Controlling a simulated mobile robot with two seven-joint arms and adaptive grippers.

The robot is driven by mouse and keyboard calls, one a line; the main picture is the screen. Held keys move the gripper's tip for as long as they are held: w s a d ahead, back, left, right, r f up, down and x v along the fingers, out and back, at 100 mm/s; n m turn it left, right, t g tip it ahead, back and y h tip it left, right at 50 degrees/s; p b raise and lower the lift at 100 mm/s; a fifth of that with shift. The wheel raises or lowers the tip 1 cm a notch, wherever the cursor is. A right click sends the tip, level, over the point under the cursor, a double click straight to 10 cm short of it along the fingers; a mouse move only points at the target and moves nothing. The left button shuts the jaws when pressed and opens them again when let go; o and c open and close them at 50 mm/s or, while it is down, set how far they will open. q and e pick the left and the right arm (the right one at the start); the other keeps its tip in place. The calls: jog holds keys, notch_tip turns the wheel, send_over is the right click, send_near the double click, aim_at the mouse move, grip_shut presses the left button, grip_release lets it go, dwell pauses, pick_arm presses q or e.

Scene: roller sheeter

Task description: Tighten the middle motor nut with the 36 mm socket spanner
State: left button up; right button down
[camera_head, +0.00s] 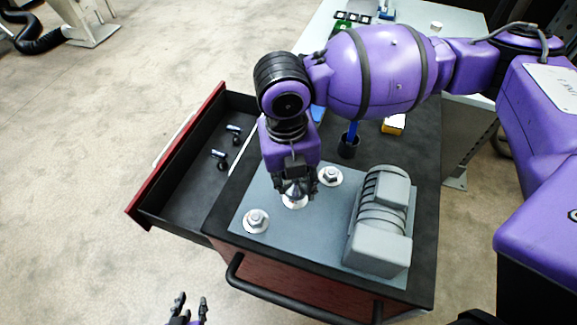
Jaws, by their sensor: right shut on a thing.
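A grey motor (380,225) lies on a grey plate (318,228) on the black cart top. Three nuts on pale washers stand in a row left of it: a near one (256,219), the middle motor nut (295,201) and a far one (329,176). My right gripper (297,186) points down right over the middle nut, shut on a small dark thing, apparently the socket spanner; the fingers hide most of it and the nut. Whether the socket sits around the nut cannot be told. My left gripper (187,307) is open and empty at the bottom edge, in front of the cart.
A black cup (348,146) with a blue tool and a yellow box (393,124) stand behind the plate. A black handle bar (275,295) runs along the cart's front.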

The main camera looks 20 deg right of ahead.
dwell(0.4)
jog(key=shift+f, duration=0.3)
dwell(0.7)
jog(key=shift+f, duration=0.75)
jog(key=shift+f, duration=0.35)
dwell(0.3)
